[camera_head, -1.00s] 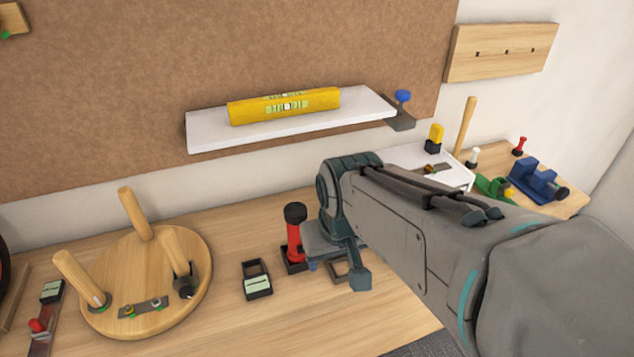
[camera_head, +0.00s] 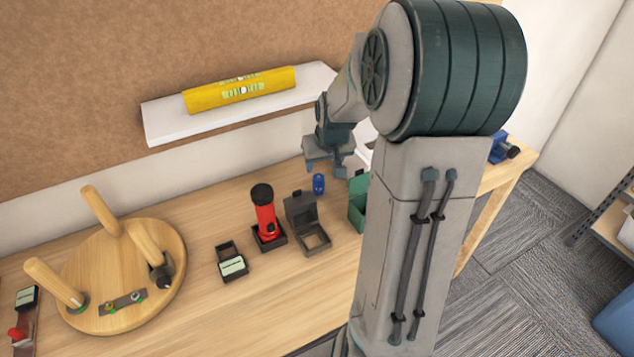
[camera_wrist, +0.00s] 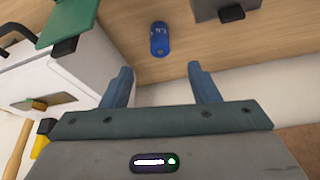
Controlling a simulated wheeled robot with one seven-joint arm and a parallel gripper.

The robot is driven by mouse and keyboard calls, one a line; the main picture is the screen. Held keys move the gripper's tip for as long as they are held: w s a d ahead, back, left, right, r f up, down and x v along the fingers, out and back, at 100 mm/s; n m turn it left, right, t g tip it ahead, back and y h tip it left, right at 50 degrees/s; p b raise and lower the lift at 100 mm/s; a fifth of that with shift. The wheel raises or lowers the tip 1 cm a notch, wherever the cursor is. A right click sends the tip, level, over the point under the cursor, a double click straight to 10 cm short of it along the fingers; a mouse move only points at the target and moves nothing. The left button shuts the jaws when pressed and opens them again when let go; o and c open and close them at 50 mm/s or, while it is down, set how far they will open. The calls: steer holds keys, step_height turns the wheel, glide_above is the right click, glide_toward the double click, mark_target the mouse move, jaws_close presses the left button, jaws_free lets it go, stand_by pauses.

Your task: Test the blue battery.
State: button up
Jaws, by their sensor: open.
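The blue battery (camera_head: 319,184) stands on the wooden bench near its back, just right of an open dark box; it also shows in the wrist view (camera_wrist: 160,40), ahead of my fingertips and between their lines. My gripper (camera_head: 326,168) is at the battery's far side and above it, apart from it. In the wrist view its two blue fingers (camera_wrist: 159,70) are spread with nothing between them. A small black device with an empty bay and a pale green display (camera_head: 232,262), which looks like a tester, lies further left on the bench.
The open dark box (camera_head: 303,212) and a red flashlight (camera_head: 265,218) in a black holder stand left of the battery. A green container (camera_head: 357,205) is close on its right. A white shelf (camera_head: 160,126) with a yellow level (camera_head: 215,95) hangs above.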

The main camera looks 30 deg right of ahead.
mark_target(319, 178)
steer(key=x, duration=1)
steer(key=shift+w+d+f+p, duration=0.1)
steer(key=shift+w+f+p, duration=0.1)
steer(key=shift+p, duration=0.15)
steer(key=shift+r, duration=0.1)
steer(key=c, duration=1.1)
